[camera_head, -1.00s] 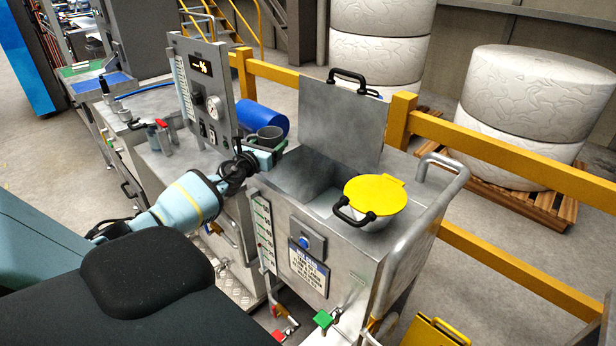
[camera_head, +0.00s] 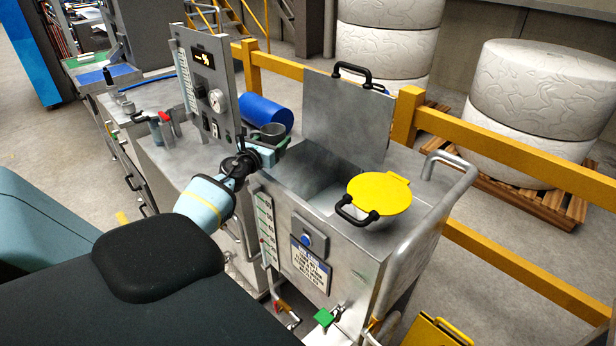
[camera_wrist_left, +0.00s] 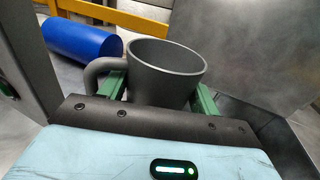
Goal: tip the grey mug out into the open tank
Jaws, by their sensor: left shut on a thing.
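The grey mug (camera_head: 272,131) is upright in my left gripper (camera_head: 276,146), above the left edge of the steel tank. The left wrist view shows the mug (camera_wrist_left: 165,75) between two green fingers, with its handle on the left; its inside bottom is hidden. The open tank (camera_head: 323,197) is just right of the gripper, with its grey lid (camera_head: 345,115) raised behind the opening. The lid also shows in the left wrist view (camera_wrist_left: 260,50). My right gripper is not in view.
A yellow round cover with a black handle (camera_head: 383,193) sits over the right part of the tank top. A blue cylinder (camera_head: 264,112) lies behind the mug. A gauge panel (camera_head: 205,85) stands to the left. A steel rail (camera_head: 452,165) edges the tank's right side.

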